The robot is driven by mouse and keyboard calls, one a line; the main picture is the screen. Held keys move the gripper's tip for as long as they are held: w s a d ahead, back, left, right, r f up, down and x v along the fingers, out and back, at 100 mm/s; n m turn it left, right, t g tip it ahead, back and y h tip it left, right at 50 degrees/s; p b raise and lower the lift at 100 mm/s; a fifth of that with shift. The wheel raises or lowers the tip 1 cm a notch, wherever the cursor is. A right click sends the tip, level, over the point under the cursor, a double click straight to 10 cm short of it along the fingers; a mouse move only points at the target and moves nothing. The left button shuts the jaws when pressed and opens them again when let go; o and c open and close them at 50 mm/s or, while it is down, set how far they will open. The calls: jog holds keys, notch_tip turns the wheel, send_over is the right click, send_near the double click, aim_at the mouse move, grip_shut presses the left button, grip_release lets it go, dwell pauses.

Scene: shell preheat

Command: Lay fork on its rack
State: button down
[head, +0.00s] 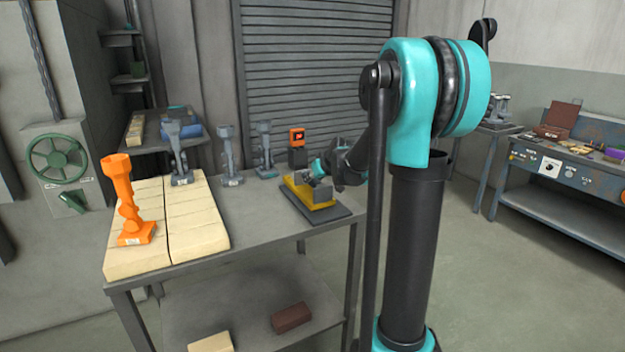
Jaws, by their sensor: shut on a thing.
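My gripper (325,168) is small in the view, at the right end of the near table, partly hidden by its own wrist. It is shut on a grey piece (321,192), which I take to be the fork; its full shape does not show. The fork is low at a yellow rack (297,193) on a dark base plate (337,213). I cannot tell whether the fork touches the rack or is just above it.
An orange stand-like piece (127,205) stands on pale bricks (200,215) at the table's left. Several grey pieces stand along the back, with a small orange-marked box (297,148). The table's front middle (258,236) is clear. A bench with controls (560,172) stands at right.

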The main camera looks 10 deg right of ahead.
jog(key=c, duration=1.3)
grip_release()
jog(key=shift+f, duration=0.1)
jog(key=shift+o, duration=0.2)
jog(key=v, duration=1.2)
jog(key=s+f+m+g+h, duration=0.1)
jog(key=s+f+g, duration=0.1)
jog(key=s+f, duration=1)
jog(key=s+f+m+g+h, duration=0.2)
jog(key=s+f, duration=0.9)
jog(key=s, duration=0.6)
jog(key=shift+s+f+m+g, duration=0.3)
jog(key=shift+s+f+g, duration=0.1)
jog(key=shift+g, duration=0.3)
